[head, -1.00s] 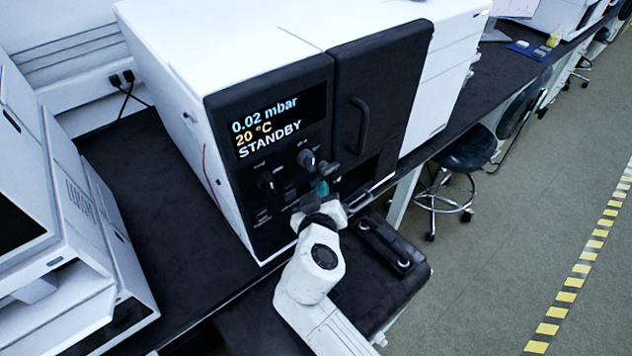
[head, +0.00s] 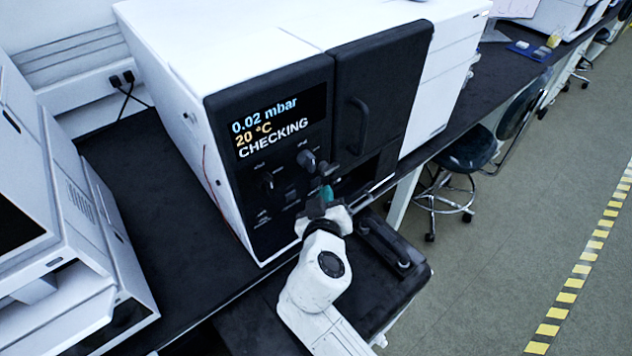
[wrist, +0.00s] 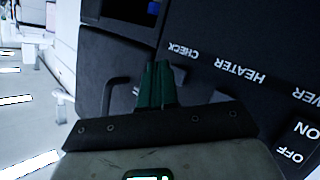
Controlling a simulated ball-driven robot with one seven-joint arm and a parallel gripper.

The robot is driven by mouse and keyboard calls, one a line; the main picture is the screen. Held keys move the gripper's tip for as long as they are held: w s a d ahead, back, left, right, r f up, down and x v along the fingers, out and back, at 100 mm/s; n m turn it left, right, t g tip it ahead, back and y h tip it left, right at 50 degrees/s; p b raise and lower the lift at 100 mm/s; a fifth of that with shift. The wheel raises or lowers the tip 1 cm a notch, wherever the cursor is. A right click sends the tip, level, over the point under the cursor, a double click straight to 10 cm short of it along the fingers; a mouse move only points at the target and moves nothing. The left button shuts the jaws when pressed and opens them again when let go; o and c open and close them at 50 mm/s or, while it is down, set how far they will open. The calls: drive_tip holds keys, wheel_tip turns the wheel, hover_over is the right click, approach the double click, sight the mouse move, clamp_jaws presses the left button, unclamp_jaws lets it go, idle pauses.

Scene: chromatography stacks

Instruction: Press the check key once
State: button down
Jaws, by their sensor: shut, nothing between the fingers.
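The instrument's black front panel (head: 243,203) faces me in the head view. Its display (head: 280,122) reads 0.02 mbar, 20 °C and CHECKING. In the wrist view the CHECK label (wrist: 184,50) shows upside down, just right of my fingertips. The check key itself I cannot make out; my fingers probably cover it. My gripper (head: 326,191) is in front of the lower right part of the panel, its teal fingers together and empty. They also show in the wrist view (wrist: 157,78). Whether the tips touch the panel I cannot tell.
A dark knob (head: 307,160) sits up and left of my gripper. In the wrist view, HEATER (wrist: 239,69) and ON/OFF labels are to the right. A door handle (head: 358,127) is above. Another white instrument (head: 75,200) stands at the left. A stool (head: 466,155) stands right.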

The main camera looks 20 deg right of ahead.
drive_tip(key=shift+s+d, duration=0.25)
drive_tip(key=shift+s, duration=0.55)
drive_tip(key=shift+s+d, duration=0.25)
drive_tip(key=shift+s, duration=0.5)
drive_tip(key=shift+s+d, duration=0.25)
drive_tip(key=shift+s, duration=0.55)
drive_tip(key=s+d+f+m+g+y, duration=0.1)
drive_tip(key=s+d+f+g, duration=0.3)
drive_tip(key=s+d+f, duration=0.15)
drive_tip(key=s+d+f+m+g, duration=0.1)
drive_tip(key=s+d+f+g, duration=0.25)
drive_tip(key=s, duration=0.35)
drive_tip(key=s+f+g+y, duration=0.2)
drive_tip(key=s, duration=0.5)
drive_tip(key=s+f+n+g+y, duration=0.1)
drive_tip(key=s+f+g+y, duration=0.1)
drive_tip(key=s, duration=0.6)
drive_tip(key=shift+a+g+y, duration=0.35)
drive_tip(key=shift+a+y, duration=0.1)
drive_tip(key=shift+y, duration=0.05)
